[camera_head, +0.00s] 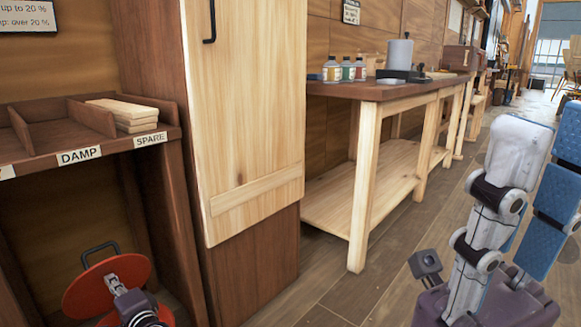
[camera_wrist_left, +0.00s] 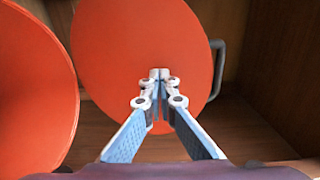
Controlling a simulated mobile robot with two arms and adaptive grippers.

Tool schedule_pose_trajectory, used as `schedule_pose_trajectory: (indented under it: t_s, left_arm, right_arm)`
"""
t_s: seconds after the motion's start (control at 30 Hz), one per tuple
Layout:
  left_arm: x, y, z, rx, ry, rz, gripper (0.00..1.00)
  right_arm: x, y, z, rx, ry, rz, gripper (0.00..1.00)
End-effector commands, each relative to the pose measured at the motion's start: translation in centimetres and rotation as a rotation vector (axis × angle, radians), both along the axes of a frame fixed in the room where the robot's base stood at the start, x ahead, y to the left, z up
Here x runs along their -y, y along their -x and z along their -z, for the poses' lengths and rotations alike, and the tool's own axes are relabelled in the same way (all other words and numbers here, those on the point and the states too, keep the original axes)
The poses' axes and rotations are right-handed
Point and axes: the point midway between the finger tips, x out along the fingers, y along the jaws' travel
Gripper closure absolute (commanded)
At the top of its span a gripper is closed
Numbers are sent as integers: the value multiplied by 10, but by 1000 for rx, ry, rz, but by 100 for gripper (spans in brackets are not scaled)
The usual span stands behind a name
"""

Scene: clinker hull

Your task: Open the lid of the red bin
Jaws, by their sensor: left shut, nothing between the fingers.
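The red bin (camera_head: 163,317) is at the lower left of the head view, partly cut off. A round red disc, its lid (camera_head: 84,292), is tilted and has a dark handle (camera_head: 100,251) at its far edge. My left gripper (camera_head: 114,281) is shut and empty, in front of the lid. In the left wrist view its fingertips (camera_wrist_left: 159,74) meet over a red disc (camera_wrist_left: 120,45) with a grey handle (camera_wrist_left: 217,70) at right; I cannot tell whether they touch it. My right gripper (camera_head: 545,130) is large at the right edge, apart from the bin; its opening is unclear.
A brown shelf labelled DAMP and SPARE (camera_head: 108,150) stands above the bin. A tall cabinet (camera_head: 245,120) is right of it, then a workbench (camera_head: 400,92) with bottles. Another red rounded surface (camera_wrist_left: 35,95) fills the wrist view's left. Floor (camera_head: 350,285) before the bench is clear.

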Motion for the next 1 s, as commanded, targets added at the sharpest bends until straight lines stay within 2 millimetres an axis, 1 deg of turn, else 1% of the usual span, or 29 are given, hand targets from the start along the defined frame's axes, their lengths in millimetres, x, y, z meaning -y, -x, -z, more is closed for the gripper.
schedule_pose_trajectory:
  t_s: [0.37,0.7,1.0]
  left_arm:
    - [-3,-3,-3,1,-2,-1,100]
    - [-21,-19,-13,1,0,1,100]
    - [-22,-20,-13,1,-2,0,100]
  right_arm:
    - [0,-2,3,-9,1,0,65]
    - [-1,-4,3,-17,5,2,65]
    - [-1,-2,2,-9,4,1,65]
